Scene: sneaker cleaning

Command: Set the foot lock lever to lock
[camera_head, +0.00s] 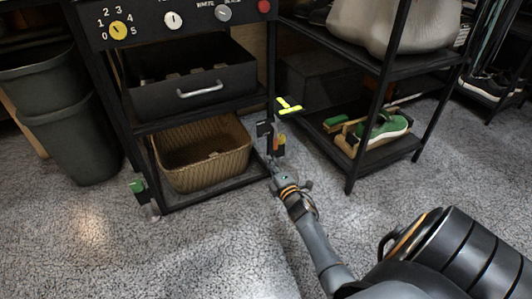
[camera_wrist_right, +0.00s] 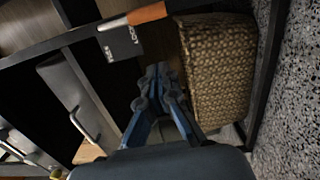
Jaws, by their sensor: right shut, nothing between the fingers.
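The foot lock lever, with an orange grip (camera_wrist_right: 147,14) and a pale metal rod, shows at the top of the right wrist view beside a small black label plate (camera_wrist_right: 121,42) with white lettering. In the head view the orange grip (camera_head: 282,139) and the label plate (camera_head: 263,128) are at the cart's front right post. My right gripper (camera_wrist_right: 159,76) is shut and empty, just below the plate in the wrist view and apart from the orange grip. In the head view my right gripper (camera_head: 275,165) is low beside the post. I cannot tell which setting the lever is in. My left gripper is not in view.
A woven basket (camera_head: 205,178) sits on the cart's lower shelf, under a black drawer (camera_head: 150,95). A bright yellow bar (camera_head: 289,106) is above the lever. The carpet in front is clear.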

